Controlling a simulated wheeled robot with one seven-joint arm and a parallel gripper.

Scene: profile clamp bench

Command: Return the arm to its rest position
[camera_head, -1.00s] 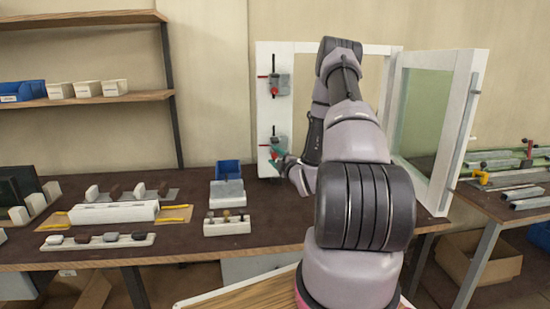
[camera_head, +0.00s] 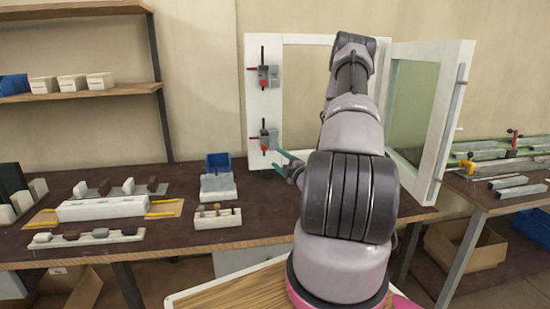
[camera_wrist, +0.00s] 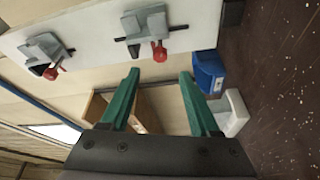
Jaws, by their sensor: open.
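My gripper (camera_head: 282,160) has green fingers and hangs just right of the lower clamp in the head view. In the wrist view my gripper (camera_wrist: 160,84) is open, with nothing between its fingers. The upper clamp (camera_head: 267,76) and lower clamp (camera_head: 267,139) sit on the white frame's left post (camera_head: 258,105). Both are grey with red parts. The wrist view shows two clamps too, one at left (camera_wrist: 45,52) and one nearer the middle (camera_wrist: 146,30), both apart from the fingers. My arm hides part of the frame's opening.
An open glazed door (camera_head: 437,125) stands right of my arm. A blue bin (camera_head: 217,163) and a white block holder (camera_head: 218,219) stand left of my gripper on the brown bench (camera_head: 150,236). A side table with metal profiles (camera_head: 520,190) is at right.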

